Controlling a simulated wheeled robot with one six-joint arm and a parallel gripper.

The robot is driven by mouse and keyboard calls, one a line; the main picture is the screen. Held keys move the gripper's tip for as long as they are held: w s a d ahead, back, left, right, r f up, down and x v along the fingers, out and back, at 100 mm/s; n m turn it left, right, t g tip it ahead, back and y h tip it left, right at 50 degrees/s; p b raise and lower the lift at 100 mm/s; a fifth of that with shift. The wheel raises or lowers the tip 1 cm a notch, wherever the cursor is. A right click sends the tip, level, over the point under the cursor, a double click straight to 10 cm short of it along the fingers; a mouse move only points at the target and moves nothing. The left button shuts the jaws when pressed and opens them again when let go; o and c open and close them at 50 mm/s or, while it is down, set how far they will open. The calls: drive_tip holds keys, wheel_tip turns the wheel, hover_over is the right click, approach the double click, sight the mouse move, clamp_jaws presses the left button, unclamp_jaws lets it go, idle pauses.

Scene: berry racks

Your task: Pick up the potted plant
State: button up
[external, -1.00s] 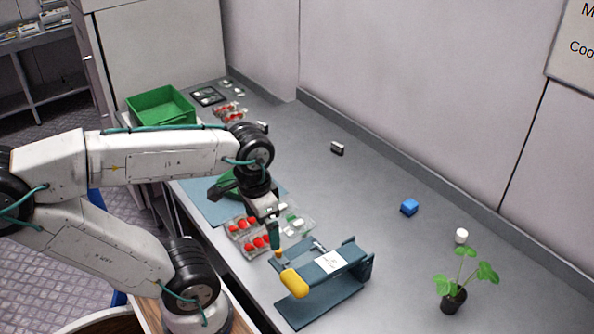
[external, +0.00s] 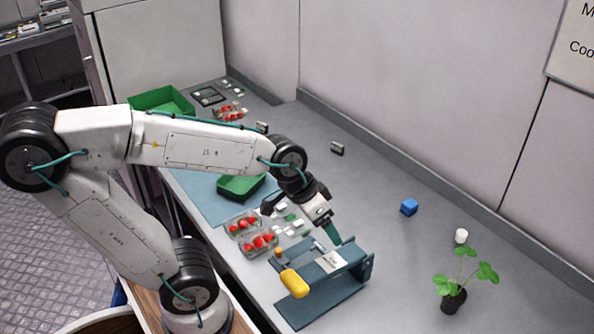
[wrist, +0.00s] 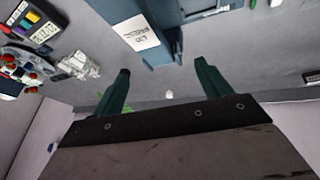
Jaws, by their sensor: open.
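The potted plant stands upright on the grey counter at the lower right of the external view, with green leaves (external: 487,272) above a small dark pot (external: 453,299). My gripper (external: 334,236) is well to the left of the plant, above the blue-grey press (external: 345,285), apart from the plant. In the wrist view my gripper (wrist: 160,77) shows two green fingers spread apart with nothing between them. The plant is not clear in the wrist view; a small green patch shows by the left finger, and I cannot tell what it is.
The press has a yellow handle (external: 294,283) and a white label (wrist: 133,33). Strawberry punnets (external: 258,243) and a green tray (external: 240,187) lie left. Counter between press and plant is clear.

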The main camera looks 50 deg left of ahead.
drive_tip(key=w+d+f+t+h, duration=0.2)
drive_tip(key=w+d, duration=0.5)
drive_tip(key=d, duration=0.3)
drive_tip(key=t+y, duration=0.1)
drive_tip(key=t, duration=0.3)
approach(448, 297)
drive_tip(key=w, duration=0.3)
drive_tip(key=d+f+t, duration=0.1)
drive_tip(key=d+f+t+y, duration=0.2)
drive_tip(key=f, duration=0.1)
drive_tip(key=shift+s, duration=0.4)
drive_tip(key=x, duration=0.7)
drive_tip(key=shift+w+a, duration=0.3)
drive_tip(key=shift+w, duration=0.2)
drive_tip(key=shift+r, duration=0.1)
drive_tip(key=c, duration=1.1)
